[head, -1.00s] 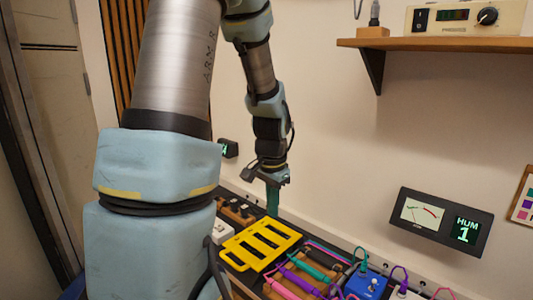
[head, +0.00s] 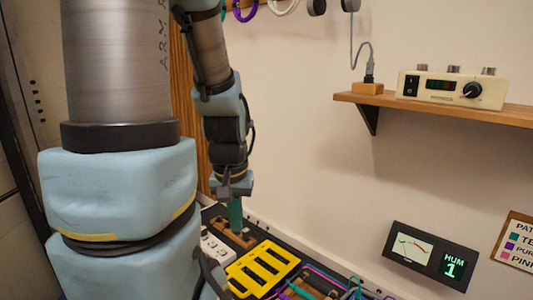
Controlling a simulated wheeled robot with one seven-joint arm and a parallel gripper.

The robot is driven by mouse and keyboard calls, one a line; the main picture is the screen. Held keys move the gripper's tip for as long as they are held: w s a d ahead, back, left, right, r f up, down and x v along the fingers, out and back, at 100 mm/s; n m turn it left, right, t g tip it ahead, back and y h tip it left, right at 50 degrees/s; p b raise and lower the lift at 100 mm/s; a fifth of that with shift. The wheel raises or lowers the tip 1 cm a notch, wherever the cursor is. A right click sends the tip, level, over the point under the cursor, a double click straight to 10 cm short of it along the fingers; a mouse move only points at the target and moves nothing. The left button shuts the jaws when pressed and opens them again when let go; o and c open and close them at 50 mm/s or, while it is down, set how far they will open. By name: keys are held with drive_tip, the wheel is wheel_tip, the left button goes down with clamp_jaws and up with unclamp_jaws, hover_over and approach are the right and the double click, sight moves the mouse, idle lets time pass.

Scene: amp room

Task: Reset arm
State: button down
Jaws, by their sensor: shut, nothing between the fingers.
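My gripper (head: 235,215) shows in the head view below the wrist of my arm, its teal fingers pointing down and shut with nothing between them. It is over or just in front of a wooden block with dark parts (head: 238,238) at the back of the bench; whether it touches the block I cannot tell. The yellow slotted frame (head: 264,268) lies on the bench to the right of and nearer than my gripper. My large upper arm links fill the left of the picture and hide part of the bench.
A white power strip (head: 217,246) lies left of the yellow frame. Colored cables (head: 320,285) lie at the lower edge. A black HUM meter (head: 425,257) reading 1 is on the wall. A wooden shelf (head: 440,104) holds a cream control box (head: 452,88). The wall between is bare.

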wheel_tip(320, 180, up, 20)
drive_tip(key=p, duration=1.7)
drive_tip(key=shift+p, duration=0.3)
idle(0.6)
